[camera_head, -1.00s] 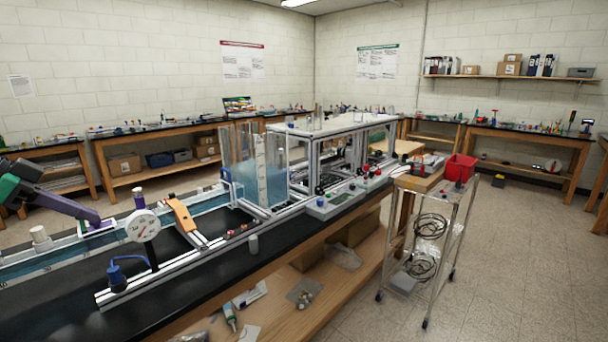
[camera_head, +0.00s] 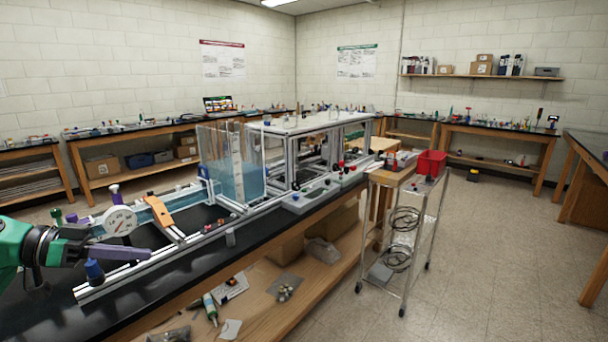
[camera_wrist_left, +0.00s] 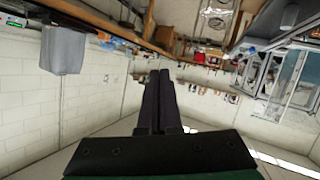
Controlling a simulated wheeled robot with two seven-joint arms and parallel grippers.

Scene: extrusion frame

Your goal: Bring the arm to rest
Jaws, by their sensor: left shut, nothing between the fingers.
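My left arm, green and dark grey, comes in at the lower left of the head view. My left gripper (camera_head: 148,254) points to the right there, above the black bench and in front of the round dial gauge (camera_head: 119,221). Its purple fingers are together. In the left wrist view the two dark fingers (camera_wrist_left: 158,75) lie side by side with nothing between them. That view shows the room upside down. My right gripper is not in view.
The aluminium extrusion frame (camera_head: 297,122) with a clear water tank (camera_head: 228,165) stands on the bench. An orange bracket (camera_head: 161,216) and a blue knob (camera_head: 94,271) are near my gripper. A wire cart (camera_head: 402,235) with a red bin (camera_head: 431,163) stands at the right, with open floor beyond.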

